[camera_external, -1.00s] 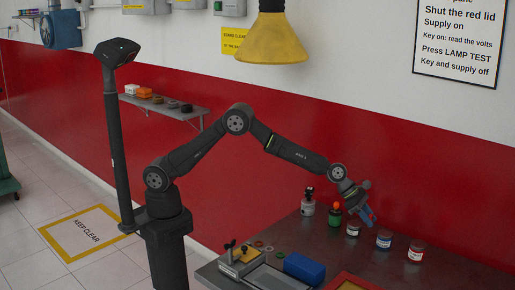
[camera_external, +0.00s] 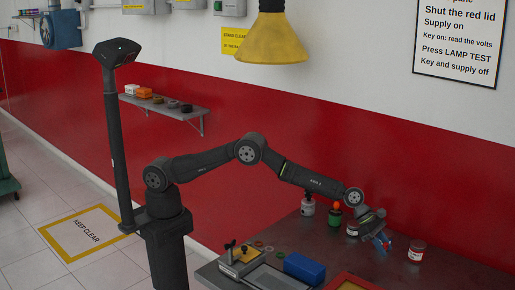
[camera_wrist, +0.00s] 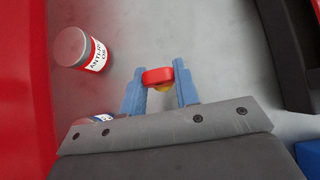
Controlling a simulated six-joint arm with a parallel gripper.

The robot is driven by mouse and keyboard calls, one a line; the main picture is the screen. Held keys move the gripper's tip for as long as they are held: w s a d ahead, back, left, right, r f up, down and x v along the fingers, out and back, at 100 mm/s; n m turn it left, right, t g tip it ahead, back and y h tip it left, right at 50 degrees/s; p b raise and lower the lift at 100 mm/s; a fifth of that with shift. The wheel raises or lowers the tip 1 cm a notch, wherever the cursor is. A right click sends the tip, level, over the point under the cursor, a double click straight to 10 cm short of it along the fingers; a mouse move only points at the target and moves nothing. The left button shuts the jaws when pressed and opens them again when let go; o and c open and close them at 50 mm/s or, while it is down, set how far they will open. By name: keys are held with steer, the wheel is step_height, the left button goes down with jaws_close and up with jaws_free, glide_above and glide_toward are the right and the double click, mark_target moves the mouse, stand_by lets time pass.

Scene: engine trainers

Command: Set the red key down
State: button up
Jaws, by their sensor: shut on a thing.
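My gripper (camera_external: 385,243) hangs low over the grey bench (camera_external: 455,272), pointing down, in the external view. In the wrist view its blue fingers (camera_wrist: 159,84) are closed on the red key (camera_wrist: 158,76). The key's red head shows between the fingertips, with a bit of yellow just below it. The lower part of the key is hidden, and I cannot tell whether it touches the bench.
A red-labelled jar (camera_external: 416,251) stands just right of my gripper; it also shows in the wrist view (camera_wrist: 82,48). A blue-labelled jar (camera_wrist: 98,119) is partly hidden beside the left finger. A blue block (camera_external: 304,268) and red-edged tray (camera_external: 352,284) lie left on the bench.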

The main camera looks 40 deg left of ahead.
steer(key=shift+w+d+f, duration=0.1)
steer(key=shift+w+f, duration=0.25)
steer(key=shift+w, duration=0.25)
steer(key=shift+w+d+f, duration=0.1)
steer(key=shift+w+f, duration=0.2)
steer(key=shift+w, duration=0.25)
steer(key=shift+a+f, duration=0.1)
steer(key=shift+f, duration=1.85)
steer(key=shift+f, duration=0.15)
steer(key=o, duration=1)
steer(key=shift+o, duration=0.2)
steer(key=shift+a+r, duration=0.35)
steer(key=shift+r, duration=0.25)
steer(key=v, duration=1)
steer(key=shift+a+r, duration=0.2)
steer(key=shift+a, duration=0.15)
